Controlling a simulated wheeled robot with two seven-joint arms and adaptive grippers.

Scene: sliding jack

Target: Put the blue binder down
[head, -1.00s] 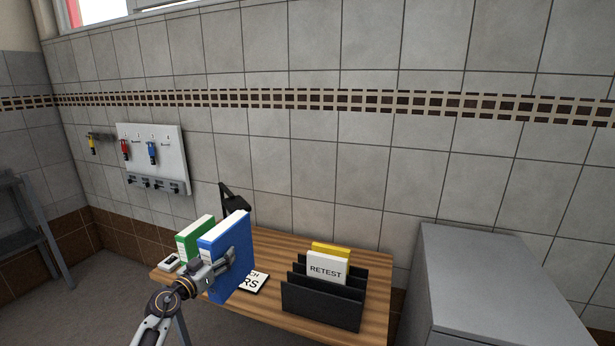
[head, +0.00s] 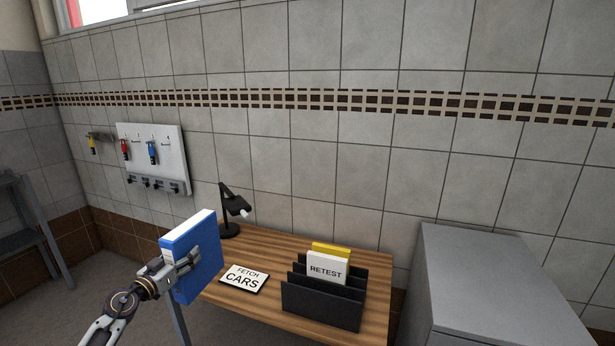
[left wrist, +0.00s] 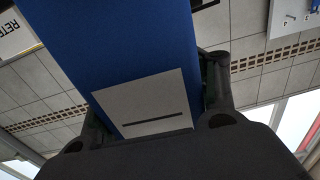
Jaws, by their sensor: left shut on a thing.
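The blue binder (head: 200,262) is upright in the head view, at the left end of the wooden desk (head: 235,305). My left gripper (head: 186,262) is shut on it, with a finger across its near face. In the left wrist view the blue binder (left wrist: 115,40) fills the middle, with a pale label, between the fingers of my left gripper (left wrist: 160,110). The binder hides the desk's left end, so I cannot tell whether its bottom touches anything. The green binder seen earlier is not visible now. My right gripper is not in view.
A "FETCH CARS" sign (head: 244,279) lies on the desk, with a black lamp (head: 232,208) behind it. A black file rack (head: 325,295) holds a white "RETEST" folder (head: 326,268) and a yellow one. A grey cabinet (head: 490,290) stands right. Keys hang on a wall board (head: 153,160).

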